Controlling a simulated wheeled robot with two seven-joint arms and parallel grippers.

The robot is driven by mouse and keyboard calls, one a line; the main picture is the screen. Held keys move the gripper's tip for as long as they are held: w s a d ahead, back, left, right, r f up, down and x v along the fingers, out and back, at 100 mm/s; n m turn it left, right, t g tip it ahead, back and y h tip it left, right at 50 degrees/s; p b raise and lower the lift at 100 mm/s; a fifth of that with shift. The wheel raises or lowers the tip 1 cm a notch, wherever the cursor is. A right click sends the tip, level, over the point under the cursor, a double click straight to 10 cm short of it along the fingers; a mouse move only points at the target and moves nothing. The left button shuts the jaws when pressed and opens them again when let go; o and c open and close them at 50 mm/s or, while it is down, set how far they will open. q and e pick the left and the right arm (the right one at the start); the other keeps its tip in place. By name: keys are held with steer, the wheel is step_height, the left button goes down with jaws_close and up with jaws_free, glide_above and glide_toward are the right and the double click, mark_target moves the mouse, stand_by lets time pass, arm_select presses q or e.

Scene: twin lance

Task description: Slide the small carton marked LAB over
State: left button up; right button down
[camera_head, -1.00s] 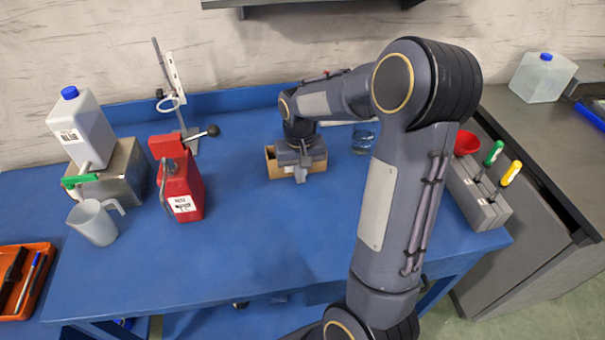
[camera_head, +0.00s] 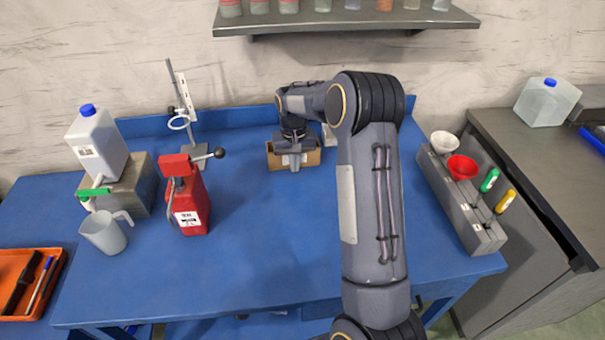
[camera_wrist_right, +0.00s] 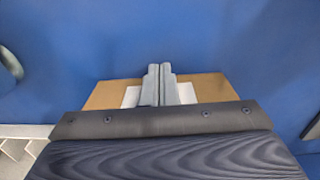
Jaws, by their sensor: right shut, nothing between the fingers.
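The small carton (camera_head: 312,157) is a tan box on the blue table, towards the back and right of its middle. My right gripper (camera_head: 294,164) is in front of the carton in the head view and hides its middle. In the right wrist view the shut fingers (camera_wrist_right: 160,84) lie across the carton (camera_wrist_right: 211,88), with part of a white label showing on both sides of them. Any lettering on the label is hidden or too small to read. I cannot tell whether the fingers touch the carton. My left gripper is not in view.
A red can (camera_head: 188,205) with a black-knobbed lever and a clear jug (camera_head: 105,235) stand to the left. A metal stand (camera_head: 187,120) is at the back. A grey rack (camera_head: 455,205) with funnels and screwdrivers lines the right edge. The blue table (camera_head: 262,240) is clear in front of the carton.

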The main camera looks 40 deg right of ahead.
steer(key=w+d+p, duration=0.1)
steer(key=w, duration=0.1)
steer(key=w+d+p, duration=0.1)
steer(key=w, duration=0.2)
steer(key=w+d+p, duration=0.1)
steer(key=w+d, duration=0.1)
steer(key=shift+w, duration=0.2)
step_height(320, 180, up, 8)
steer(key=shift+b, duration=0.3)
steer(key=shift+s+f, duration=0.1)
steer(key=shift+f, duration=0.05)
